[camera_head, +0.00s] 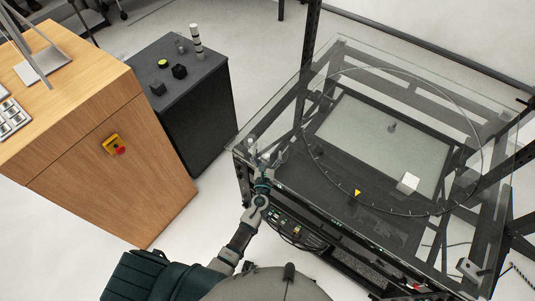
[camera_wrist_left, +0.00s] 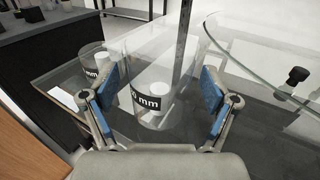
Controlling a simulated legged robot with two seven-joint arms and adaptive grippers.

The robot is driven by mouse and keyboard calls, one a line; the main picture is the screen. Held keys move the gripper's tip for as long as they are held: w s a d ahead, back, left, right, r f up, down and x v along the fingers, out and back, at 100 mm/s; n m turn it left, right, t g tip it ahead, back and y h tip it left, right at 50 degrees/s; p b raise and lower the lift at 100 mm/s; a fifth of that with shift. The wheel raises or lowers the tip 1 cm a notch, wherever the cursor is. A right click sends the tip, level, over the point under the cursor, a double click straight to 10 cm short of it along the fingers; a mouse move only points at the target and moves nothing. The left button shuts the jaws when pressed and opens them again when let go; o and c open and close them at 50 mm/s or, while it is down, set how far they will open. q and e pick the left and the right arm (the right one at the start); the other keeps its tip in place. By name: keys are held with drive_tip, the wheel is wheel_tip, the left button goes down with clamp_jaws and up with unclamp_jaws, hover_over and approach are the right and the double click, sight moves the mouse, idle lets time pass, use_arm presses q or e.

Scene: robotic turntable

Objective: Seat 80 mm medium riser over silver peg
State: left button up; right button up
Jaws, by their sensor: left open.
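My left gripper (camera_head: 268,166) is over the near left corner of the glass-topped turntable frame. In the left wrist view, its blue-padded fingers (camera_wrist_left: 156,90) are open and apart, one on each side of a clear riser (camera_wrist_left: 153,60). The black label on this upright riser reads "0 mm", with its first digit cut off by the left finger. A second, clear riser (camera_wrist_left: 91,60) with a black "mm" label stands farther left. A small grey peg (camera_head: 392,127) shows near the turntable's middle; I cannot tell surely that it is the silver peg. My right gripper is not in view.
A white block (camera_head: 408,182) and a yellow triangle marker (camera_head: 357,193) are on the turntable (camera_head: 460,205). A dark upright post (camera_head: 309,60) rises behind the left gripper. A black cabinet (camera_head: 212,85) with small items and a wooden cabinet (camera_head: 80,150) stand left.

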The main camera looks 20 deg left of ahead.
use_arm(q)
drive_tip(key=c, duration=1.4)
